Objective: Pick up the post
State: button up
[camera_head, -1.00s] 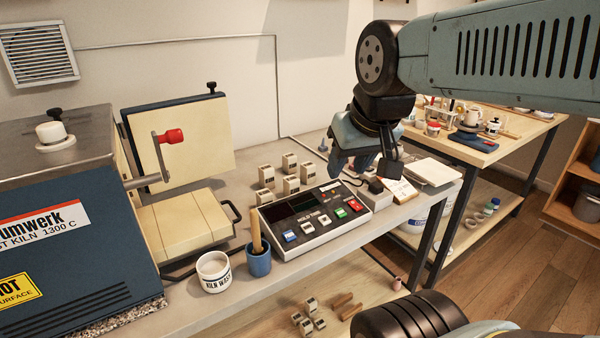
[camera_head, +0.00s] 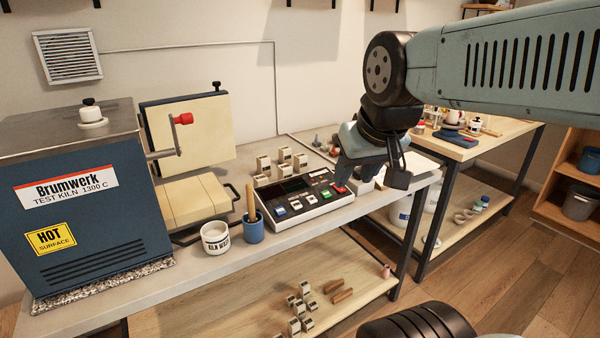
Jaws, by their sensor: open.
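Several small cream blocks with dark labels, which look like kiln posts, stand on the worktop behind the control box; one is the front-left block (camera_head: 262,181) and another is the back block (camera_head: 285,155). More similar blocks (camera_head: 296,325) lie on the lower shelf, beside brown sticks (camera_head: 341,296). I cannot tell which of these is the post. My gripper (camera_head: 370,183) is open and points down at the right end of the control box, to the right of the upright blocks. Its fingers hide part of the worktop there, and I see nothing held in them.
The control box (camera_head: 303,206) with coloured buttons lies in front of the blocks. A white cup (camera_head: 215,238) and a blue cup (camera_head: 254,231) with a wooden handle stand to its left. The blue kiln (camera_head: 82,225) fills the left. A second table (camera_head: 468,150) stands at the right.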

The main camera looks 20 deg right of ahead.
aim_at(301, 159)
jog(key=k, duration=1.15)
jog(key=z, duration=1.5)
jog(key=i, duration=1.35)
jog(key=u, duration=1.55)
jog(key=i, duration=0.7)
